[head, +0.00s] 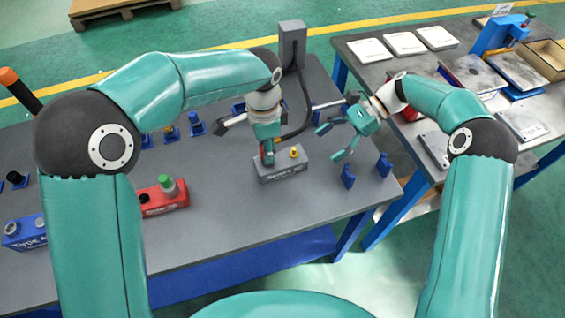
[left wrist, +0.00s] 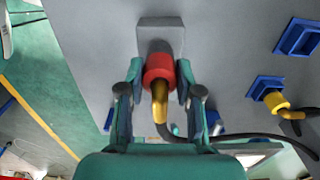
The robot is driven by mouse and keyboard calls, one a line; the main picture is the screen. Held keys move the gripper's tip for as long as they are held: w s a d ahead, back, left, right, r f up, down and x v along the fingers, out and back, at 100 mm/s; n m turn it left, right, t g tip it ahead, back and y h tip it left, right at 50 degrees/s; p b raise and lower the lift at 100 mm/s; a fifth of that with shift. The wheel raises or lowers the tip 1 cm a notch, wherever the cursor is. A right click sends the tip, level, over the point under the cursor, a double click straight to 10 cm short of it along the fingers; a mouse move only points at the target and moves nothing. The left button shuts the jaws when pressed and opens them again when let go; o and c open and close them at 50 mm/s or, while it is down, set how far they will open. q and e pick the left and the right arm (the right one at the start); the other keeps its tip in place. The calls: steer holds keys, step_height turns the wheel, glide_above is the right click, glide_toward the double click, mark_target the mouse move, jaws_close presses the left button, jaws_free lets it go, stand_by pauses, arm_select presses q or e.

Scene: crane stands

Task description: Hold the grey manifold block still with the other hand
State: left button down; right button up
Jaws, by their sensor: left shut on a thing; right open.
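The grey manifold block (head: 284,174) sits on the grey table, with dark lettering on its front and a yellow fitting (head: 294,153) on top. My left gripper (head: 267,152) is above the block's left part, shut on a red connector (left wrist: 158,70). In the left wrist view, the connector has a yellow bent end and sits between the two fingers (left wrist: 160,95), against a grey block face (left wrist: 160,35). My right gripper (head: 332,142) is open and empty, to the right of the block and apart from it.
A red block (head: 178,202) with a green cap and a blue block (head: 22,240) stand to the left. Blue holders (head: 348,177) stand right of the manifold block. A grey post (head: 292,45) with a black cable rises behind. The table's front is clear.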

mark_target(306, 157)
steer(key=shift+w+r+t, duration=0.1)
steer(key=shift+w+t, duration=0.2)
steer(key=shift+w, duration=0.2)
steer(key=shift+x, duration=4.35)
steer(key=shift+r, duration=0.1)
steer(key=shift+c, duration=0.2)
steer(key=shift+s, duration=0.1)
steer(key=c, duration=1.2)
steer(key=shift+s, duration=0.15)
